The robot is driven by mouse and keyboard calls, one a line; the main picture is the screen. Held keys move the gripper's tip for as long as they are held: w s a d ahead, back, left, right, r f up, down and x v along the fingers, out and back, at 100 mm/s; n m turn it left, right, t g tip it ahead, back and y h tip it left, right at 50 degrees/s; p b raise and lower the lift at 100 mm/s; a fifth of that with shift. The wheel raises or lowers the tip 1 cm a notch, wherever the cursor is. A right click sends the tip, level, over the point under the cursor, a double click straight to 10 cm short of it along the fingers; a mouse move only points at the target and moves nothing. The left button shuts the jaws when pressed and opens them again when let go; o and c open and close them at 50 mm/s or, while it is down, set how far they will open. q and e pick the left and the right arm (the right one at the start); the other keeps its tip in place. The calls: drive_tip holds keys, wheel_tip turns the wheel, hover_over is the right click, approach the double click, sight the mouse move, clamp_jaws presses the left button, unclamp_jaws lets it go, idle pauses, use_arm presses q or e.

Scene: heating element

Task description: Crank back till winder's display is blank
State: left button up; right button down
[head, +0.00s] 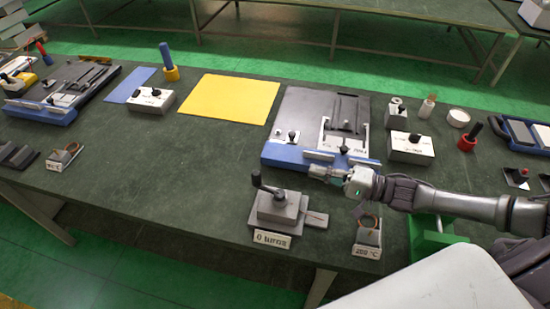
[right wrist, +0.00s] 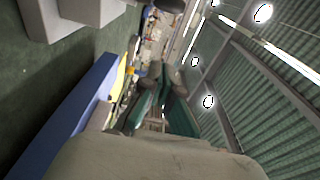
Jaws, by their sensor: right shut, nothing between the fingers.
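The winder (head: 277,213) is a grey block on a flat base near the table's front edge. Its crank (head: 266,186) has a dark upright knob at the upper left. The display (head: 271,239) on its front reads "0 turns". My right gripper (head: 314,171) is shut and empty, pointing left behind and to the right of the winder, apart from the crank. It is close to the blue front edge of the fixture (head: 275,152). The winder cannot be made out for sure in the right wrist view. My left gripper is not in view.
A small unit labelled 200 °C (head: 367,236) stands right of the winder. A white box (head: 411,148) and a red holder (head: 468,138) stand beyond my right arm. A yellow mat (head: 229,98) lies at the back.

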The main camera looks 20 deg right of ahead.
drive_tip(key=w+a+p, duration=0.1)
drive_tip(key=a, duration=0.2)
drive_tip(key=w+a+p, duration=0.1)
drive_tip(key=a+p, duration=0.1)
drive_tip(key=a, duration=0.2)
drive_tip(key=w+a+p, duration=0.1)
drive_tip(key=a, duration=0.3)
drive_tip(key=shift+w+p, duration=0.4)
drive_tip(key=shift+w+f, duration=0.1)
drive_tip(key=shift+d, duration=0.15)
